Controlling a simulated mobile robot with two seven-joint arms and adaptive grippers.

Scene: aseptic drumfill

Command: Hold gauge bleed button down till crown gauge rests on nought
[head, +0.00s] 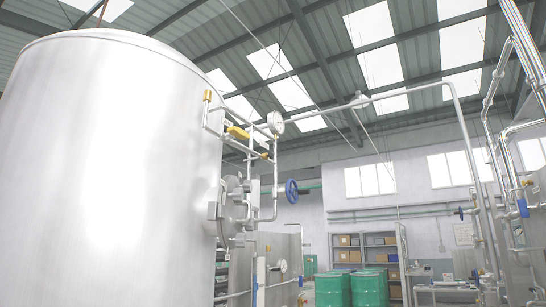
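A round white-faced gauge (275,122) sits high on the pipework at the right side of a large steel tank (110,170). Its needle is too small to read. A second white-faced gauge (281,265) is lower down, by a steel panel. I cannot tell for sure which is the crown gauge, though the upper one is near the tank's top. A yellow fitting (238,132) lies on the pipe left of the upper gauge. I cannot pick out the bleed button. Neither of my grippers is in view.
A blue handwheel (291,191) sticks out right of the tank's pipes. Green drums (333,289) stand on the floor beyond, before a shelf (365,247) of boxes. More pipes with blue handles (522,208) run up the right edge. A long overhead pipe (400,92) crosses the hall.

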